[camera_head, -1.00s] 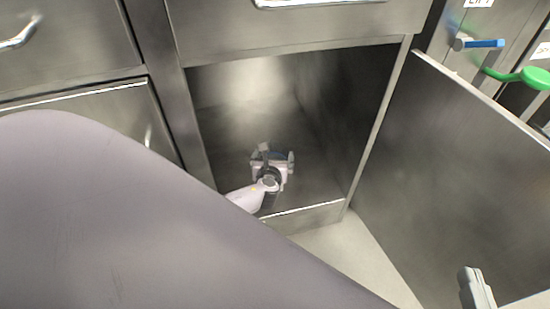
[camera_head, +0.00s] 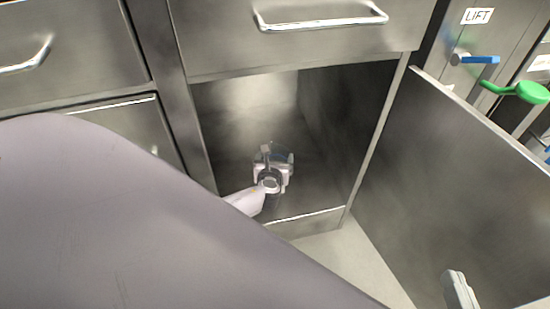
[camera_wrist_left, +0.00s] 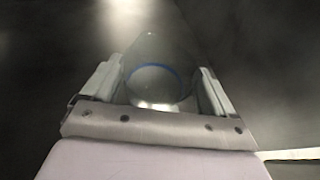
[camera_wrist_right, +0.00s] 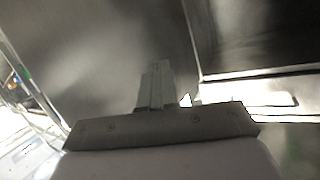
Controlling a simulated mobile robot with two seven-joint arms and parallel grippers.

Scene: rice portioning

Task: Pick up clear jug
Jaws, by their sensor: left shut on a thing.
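The clear jug (camera_wrist_left: 157,80) shows faintly between the fingers of my left gripper (camera_wrist_left: 158,90) in the left wrist view; a blue ring marks it. In the head view, my left gripper (camera_head: 274,165) reaches low into the open cabinet and is shut on the jug (camera_head: 277,152), which is small and hard to make out there. My right gripper (camera_wrist_right: 155,85) has its fingers together and holds nothing visible. In the head view only part of it (camera_head: 459,288) shows, at the lower right.
The open cabinet (camera_head: 340,125) has side walls close around my left arm and a low front lip. Its door (camera_head: 445,170) stands swung open to the right, near my right gripper. A closed drawer with a bar handle (camera_head: 322,23) is above. Blue (camera_head: 478,60) and green (camera_head: 515,92) handles are at upper right.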

